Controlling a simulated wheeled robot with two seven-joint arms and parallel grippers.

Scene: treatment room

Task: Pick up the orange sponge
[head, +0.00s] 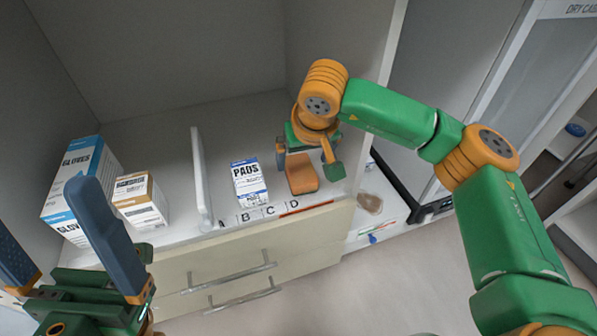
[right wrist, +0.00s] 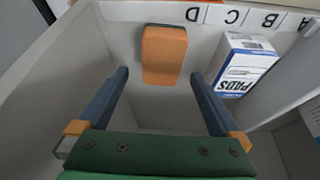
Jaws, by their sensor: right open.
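The PADS box (head: 250,182) stands left of the sponge, close to the right arm's side. A white divider (head: 201,178) separates it from the GLOVES box (head: 80,185) and a smaller white-and-brown box (head: 141,201). The cabinet's side wall (head: 335,60) is close on the right.

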